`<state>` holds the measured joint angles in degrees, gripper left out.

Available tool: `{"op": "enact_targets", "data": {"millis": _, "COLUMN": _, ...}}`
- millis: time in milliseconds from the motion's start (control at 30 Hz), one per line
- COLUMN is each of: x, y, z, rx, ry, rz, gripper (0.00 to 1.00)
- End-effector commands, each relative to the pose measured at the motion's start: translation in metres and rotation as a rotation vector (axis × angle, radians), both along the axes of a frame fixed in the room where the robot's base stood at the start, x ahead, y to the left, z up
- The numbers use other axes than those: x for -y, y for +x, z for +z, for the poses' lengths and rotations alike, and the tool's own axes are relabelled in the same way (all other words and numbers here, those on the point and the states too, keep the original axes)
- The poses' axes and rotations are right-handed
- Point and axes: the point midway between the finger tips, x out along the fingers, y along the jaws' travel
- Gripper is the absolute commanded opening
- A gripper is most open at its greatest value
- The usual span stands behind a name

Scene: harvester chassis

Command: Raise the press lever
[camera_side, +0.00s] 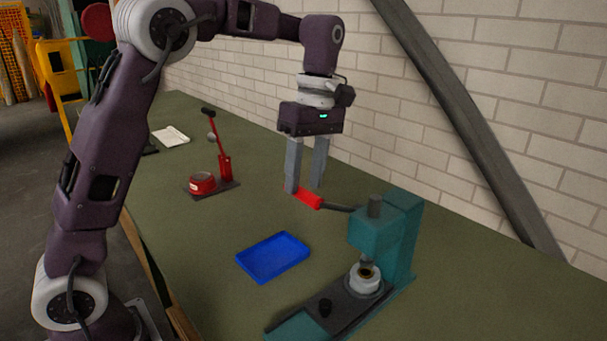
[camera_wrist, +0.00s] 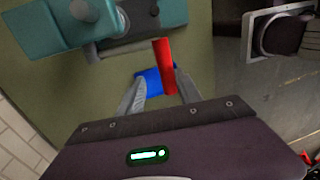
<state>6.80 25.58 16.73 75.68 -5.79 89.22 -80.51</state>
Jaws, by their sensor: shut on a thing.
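The teal press (camera_side: 405,232) stands at the right front of the table in the side view. Its lever has a dark rod (camera_side: 338,207) and a red grip (camera_side: 308,198), and sticks out to the left roughly level. My gripper (camera_side: 304,188) points down at the red grip, with its fingertips at it, and is shut on it. In the wrist view my gripper (camera_wrist: 160,92) has the red grip (camera_wrist: 164,66) between its fingers, closer to the right finger. The press body (camera_wrist: 55,25) shows at the upper left there. The exact finger contact is hard to see.
A blue tray (camera_side: 273,257) lies left of the press. A smaller red lever device (camera_side: 224,165) stands further back, with white paper (camera_side: 170,136) behind it. A brick wall (camera_side: 470,95) with a slanted dark beam runs behind the table.

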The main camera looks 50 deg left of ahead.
Motion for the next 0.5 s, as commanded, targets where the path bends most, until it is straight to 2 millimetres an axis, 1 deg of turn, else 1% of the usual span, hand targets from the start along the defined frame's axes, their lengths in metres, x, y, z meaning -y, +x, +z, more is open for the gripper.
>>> {"op": "enact_targets", "data": {"millis": 33, "x": 0.0018, "y": 0.0109, "z": -0.0014, "rx": 0.039, "ry": -0.001, "rz": -0.003, "gripper": 0.0}}
{"op": "enact_targets", "data": {"millis": 167, "x": 0.0018, "y": 0.0109, "z": -0.0014, "rx": 0.039, "ry": -0.001, "rz": -0.003, "gripper": 0.0}}
{"op": "enact_targets", "data": {"millis": 200, "x": 0.0017, "y": 0.011, "z": -0.0015, "rx": 0.039, "ry": -0.001, "rz": -0.003, "gripper": 0.42}}
{"op": "enact_targets", "data": {"millis": 500, "x": 0.0011, "y": 0.0102, "z": -0.0008, "rx": 0.039, "ry": 0.0, "rz": -0.002, "gripper": 0.42}}
